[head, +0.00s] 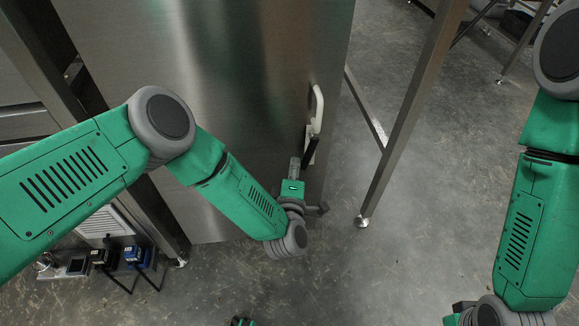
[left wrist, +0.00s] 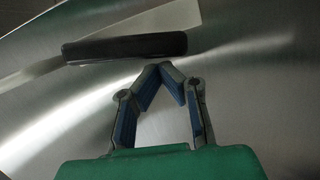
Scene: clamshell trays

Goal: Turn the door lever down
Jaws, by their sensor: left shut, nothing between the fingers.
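The door (head: 230,100) is a tall brushed steel panel, and it looks closed. The door lever (head: 310,150) is a short dark bar near the door's right edge, below a white pull handle (head: 318,108). In the left wrist view the lever (left wrist: 125,46) is a black bar lying across a pale plate (left wrist: 180,18). My left gripper (head: 296,164) is beside the lever. In the left wrist view its fingertips (left wrist: 161,70) meet, empty, just under the bar near its right end. I cannot tell whether they touch it. My right arm shows at the right, but its fingers are out of view.
A steel table leg (head: 410,115) stands on the concrete floor (head: 370,270) to the right of the door. Small boxes (head: 137,257) sit on a low shelf at the lower left. The floor between my arms is mostly clear.

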